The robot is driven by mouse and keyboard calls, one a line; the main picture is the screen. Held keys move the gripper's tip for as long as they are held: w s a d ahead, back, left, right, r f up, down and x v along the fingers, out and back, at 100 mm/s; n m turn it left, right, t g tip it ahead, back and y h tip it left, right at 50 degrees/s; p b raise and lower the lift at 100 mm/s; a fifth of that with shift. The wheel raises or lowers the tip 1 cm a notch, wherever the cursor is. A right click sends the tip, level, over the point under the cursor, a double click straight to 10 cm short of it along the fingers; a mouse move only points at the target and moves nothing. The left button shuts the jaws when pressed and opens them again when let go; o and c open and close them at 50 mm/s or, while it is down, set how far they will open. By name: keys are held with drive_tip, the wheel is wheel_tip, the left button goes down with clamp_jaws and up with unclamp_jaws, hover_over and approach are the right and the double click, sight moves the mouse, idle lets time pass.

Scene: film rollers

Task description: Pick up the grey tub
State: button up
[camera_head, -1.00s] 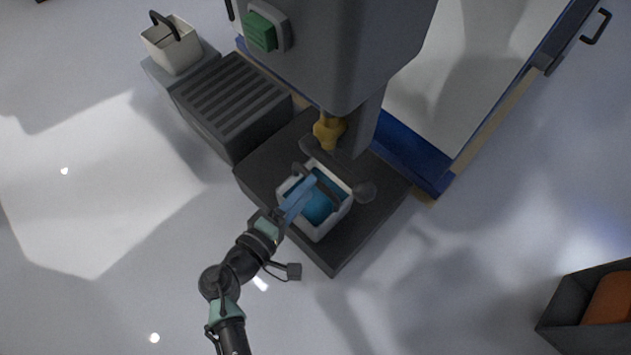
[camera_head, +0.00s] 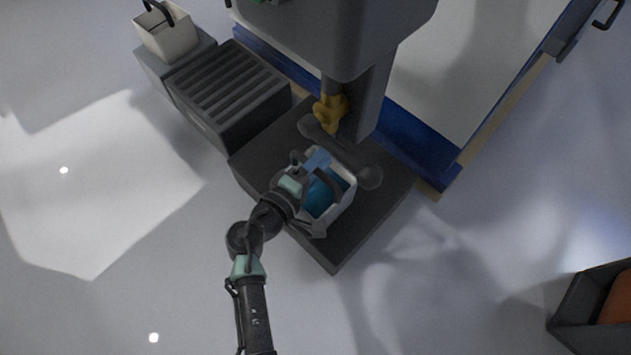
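A light grey tub (camera_head: 347,203) with blue contents and a dark handle (camera_head: 328,186) stands on the dark base of a machine. My gripper (camera_head: 318,160) is over the tub's upper left part, near the handle. A blue piece shows at its tip. My wrist hides the tub's left side. I cannot tell whether the fingers are open or shut, or whether they touch the handle. A second pale tub (camera_head: 170,43) with a dark raised handle stands at the upper left, away from my gripper.
The machine's grey column (camera_head: 366,110) and yellow part (camera_head: 330,112) rise just behind the tub. A slatted dark box (camera_head: 228,90) stands left of the base (camera_head: 262,165). A dark crate (camera_head: 572,318) with orange contents is at the lower right. The floor in front is clear.

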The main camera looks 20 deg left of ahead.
clamp_jaws()
idle(0.5)
idle(0.7)
drive_tip(key=shift+r, duration=0.15)
